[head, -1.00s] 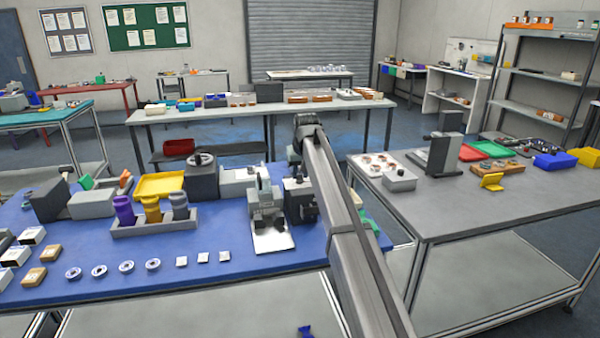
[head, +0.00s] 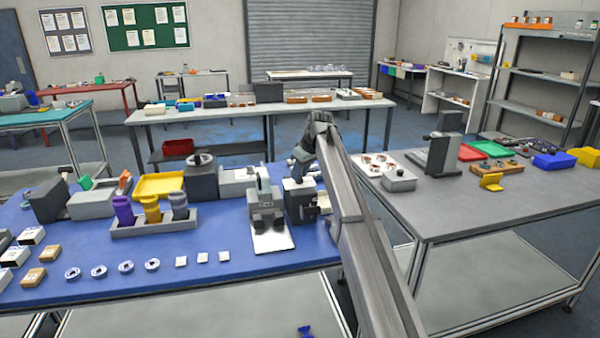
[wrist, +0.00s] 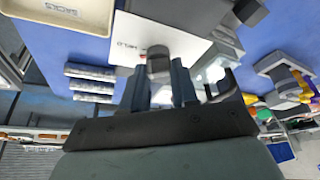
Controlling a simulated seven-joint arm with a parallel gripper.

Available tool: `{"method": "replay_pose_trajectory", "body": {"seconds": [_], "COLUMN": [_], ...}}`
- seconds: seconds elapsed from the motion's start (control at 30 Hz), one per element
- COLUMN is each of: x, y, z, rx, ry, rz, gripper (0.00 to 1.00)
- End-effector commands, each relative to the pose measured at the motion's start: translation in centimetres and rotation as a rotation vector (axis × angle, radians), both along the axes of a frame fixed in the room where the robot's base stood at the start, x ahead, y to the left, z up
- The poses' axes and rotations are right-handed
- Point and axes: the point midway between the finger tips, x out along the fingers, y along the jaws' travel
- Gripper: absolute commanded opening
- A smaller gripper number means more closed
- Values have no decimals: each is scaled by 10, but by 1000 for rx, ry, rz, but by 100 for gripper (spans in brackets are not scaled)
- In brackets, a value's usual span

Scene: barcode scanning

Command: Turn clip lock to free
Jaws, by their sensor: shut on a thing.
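In the wrist view, the two dark fingers of my gripper (wrist: 160,88) are closed around a grey, rounded knob-like part (wrist: 158,58). It lies in front of a white plate with printed letters (wrist: 135,45). I cannot tell for sure whether this part is the clip lock, and I cannot read its setting. In the head view, my gripper (head: 300,172) is beside the grey fixture (head: 263,205) with a white base plate (head: 272,242). My own arm and the dark block (head: 300,203) partly hide the contact.
A grey rack (head: 150,228) with purple, yellow and grey parts stands to the left. Several small rings and tiles lie along the front of the blue table (head: 200,280). A yellow tray (head: 158,187) sits behind the rack. The grey table (head: 470,200) is to the right.

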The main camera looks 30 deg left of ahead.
Motion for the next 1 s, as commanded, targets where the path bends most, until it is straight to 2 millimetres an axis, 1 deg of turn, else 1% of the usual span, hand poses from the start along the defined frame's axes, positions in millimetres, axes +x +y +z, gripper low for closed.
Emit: {"method": "replay_pose_trajectory", "body": {"seconds": [0.03, 0.6, 0.8, 1.0], "x": [2, 6, 6, 7], "y": [0, 1, 2, 2], "z": [1, 1, 1, 1], "rx": [0, 0, 1, 0], "ry": [-1, 0, 0, 0], "rz": [43, 583, 751, 881], "gripper": [0, 0, 0, 0]}}
